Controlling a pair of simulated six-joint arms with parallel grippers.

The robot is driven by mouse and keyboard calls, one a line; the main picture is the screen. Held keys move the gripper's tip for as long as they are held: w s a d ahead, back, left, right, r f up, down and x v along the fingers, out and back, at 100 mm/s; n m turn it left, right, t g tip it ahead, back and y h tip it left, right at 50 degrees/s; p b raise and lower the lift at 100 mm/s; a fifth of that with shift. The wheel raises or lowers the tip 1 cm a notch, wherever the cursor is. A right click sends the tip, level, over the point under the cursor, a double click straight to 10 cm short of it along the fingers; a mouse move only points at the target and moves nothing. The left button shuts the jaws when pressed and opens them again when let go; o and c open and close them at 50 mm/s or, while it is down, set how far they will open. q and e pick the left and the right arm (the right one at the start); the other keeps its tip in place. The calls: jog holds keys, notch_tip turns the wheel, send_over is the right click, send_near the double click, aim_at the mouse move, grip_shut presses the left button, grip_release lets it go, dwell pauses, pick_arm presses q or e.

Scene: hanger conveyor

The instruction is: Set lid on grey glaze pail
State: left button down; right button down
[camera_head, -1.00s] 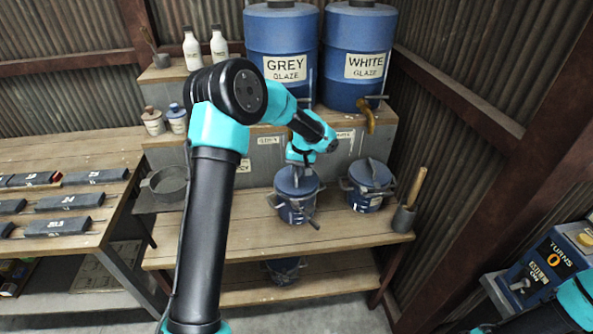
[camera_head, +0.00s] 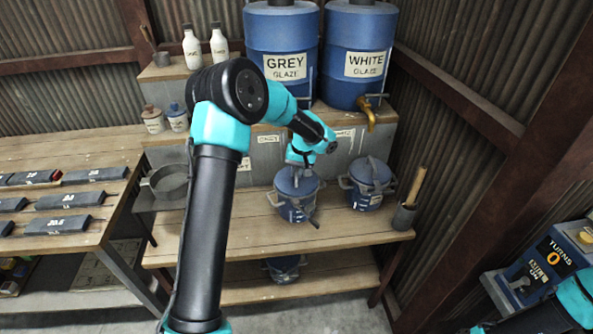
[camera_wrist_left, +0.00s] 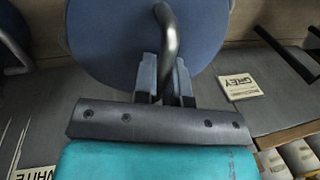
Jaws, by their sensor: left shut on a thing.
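The blue lid (camera_head: 296,179) is at the top of the left blue pail (camera_head: 295,210) on the wooden bench, below the grey glaze drum (camera_head: 283,50). My left gripper (camera_head: 301,163) is above the lid, pointing down. In the left wrist view, its fingers (camera_wrist_left: 166,82) are shut on the lid's curved grey handle (camera_wrist_left: 167,35), and the round blue lid (camera_wrist_left: 110,45) fills the upper part. The pail's rim is hidden under the lid, so I cannot tell if it is fully seated. My right gripper is out of view; only part of that arm shows at lower right.
A second lidded blue pail (camera_head: 369,186) stands close on the right, with a grey cup (camera_head: 404,217) holding a wooden handle beyond it. The white glaze drum (camera_head: 361,55) has a brass tap (camera_head: 369,115) above. A dark pan (camera_head: 168,182) sits left. The bench's front is clear.

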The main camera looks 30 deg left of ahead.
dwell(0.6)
pick_arm(q)
jog(key=c, duration=1.4)
grip_release()
jog(key=o, duration=0.5)
jog(key=shift+o, duration=0.2)
jog(key=w+d+r, duration=0.1)
jog(key=d+r, duration=0.2)
jog(key=r, duration=1.4)
jog(key=shift+w, duration=0.3)
jog(key=shift+f, duration=0.1)
